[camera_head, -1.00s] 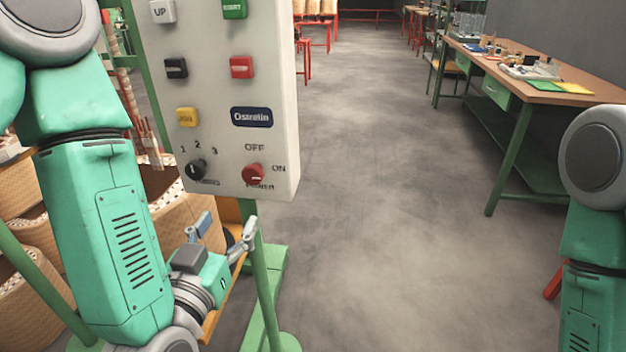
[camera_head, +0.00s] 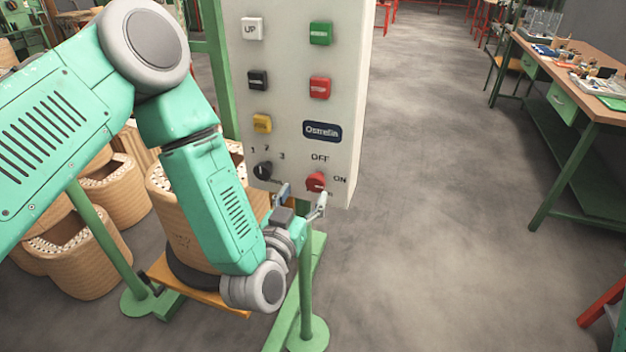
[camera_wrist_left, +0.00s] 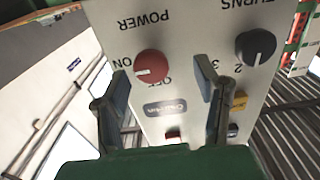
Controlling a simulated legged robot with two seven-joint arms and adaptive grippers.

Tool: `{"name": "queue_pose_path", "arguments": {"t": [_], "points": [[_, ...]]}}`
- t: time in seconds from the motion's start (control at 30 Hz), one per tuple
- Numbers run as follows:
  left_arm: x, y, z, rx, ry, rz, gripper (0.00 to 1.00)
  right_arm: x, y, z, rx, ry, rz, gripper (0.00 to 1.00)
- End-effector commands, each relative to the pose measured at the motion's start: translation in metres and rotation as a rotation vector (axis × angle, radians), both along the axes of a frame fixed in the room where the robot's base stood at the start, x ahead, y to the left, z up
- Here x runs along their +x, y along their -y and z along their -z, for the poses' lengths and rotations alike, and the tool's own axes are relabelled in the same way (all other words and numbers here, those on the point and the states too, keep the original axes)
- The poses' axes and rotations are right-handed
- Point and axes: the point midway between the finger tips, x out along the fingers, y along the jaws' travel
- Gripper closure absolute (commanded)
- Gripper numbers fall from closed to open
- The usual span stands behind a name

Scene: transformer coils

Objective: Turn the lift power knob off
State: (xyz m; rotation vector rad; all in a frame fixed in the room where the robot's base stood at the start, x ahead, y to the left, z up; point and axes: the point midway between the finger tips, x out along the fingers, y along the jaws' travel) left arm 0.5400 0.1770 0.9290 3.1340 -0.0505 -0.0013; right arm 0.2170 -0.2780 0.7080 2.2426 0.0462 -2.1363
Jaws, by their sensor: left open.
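The red power knob (camera_head: 316,181) is at the lower right of the light control panel (camera_head: 352,120), below the OFF label. In the left wrist view the red knob (camera_wrist_left: 151,66) has its white mark pointing towards ON. My left gripper (camera_head: 302,198) is open just below and in front of the knob. In the left wrist view, the open fingers of the left gripper (camera_wrist_left: 160,88) stand on either side of the knob in the picture, with no contact visible. My right gripper is out of view.
A black turns knob (camera_head: 263,170) sits left of the power knob. Several buttons, such as a green one (camera_head: 320,33), are above. Wicker-like baskets (camera_head: 85,262) stand lower left. A workbench (camera_head: 598,105) is at the right. The floor between is clear.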

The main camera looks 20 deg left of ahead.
Motion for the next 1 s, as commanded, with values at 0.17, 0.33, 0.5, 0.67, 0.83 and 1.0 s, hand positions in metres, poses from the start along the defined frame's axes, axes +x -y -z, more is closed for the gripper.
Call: {"name": "queue_pose_path", "arguments": {"t": [0.17,0.33,0.5,0.67,0.83,1.0], "points": [[0.029,0.008,-0.002,0.005,0.002,0.000,0.44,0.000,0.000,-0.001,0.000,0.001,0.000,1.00],[0.043,0.011,-0.003,0.008,0.003,-0.001,0.44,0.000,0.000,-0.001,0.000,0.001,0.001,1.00],[0.045,0.006,-0.002,0.004,0.001,0.000,0.44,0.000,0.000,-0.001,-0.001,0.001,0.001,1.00],[0.043,0.002,-0.001,-0.001,0.001,0.000,0.51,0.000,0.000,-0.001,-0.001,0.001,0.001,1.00],[0.044,0.002,-0.001,0.001,0.000,-0.002,0.95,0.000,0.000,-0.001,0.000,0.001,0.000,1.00],[0.044,0.003,-0.001,0.006,-0.001,-0.006,0.95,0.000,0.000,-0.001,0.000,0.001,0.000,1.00]]}}
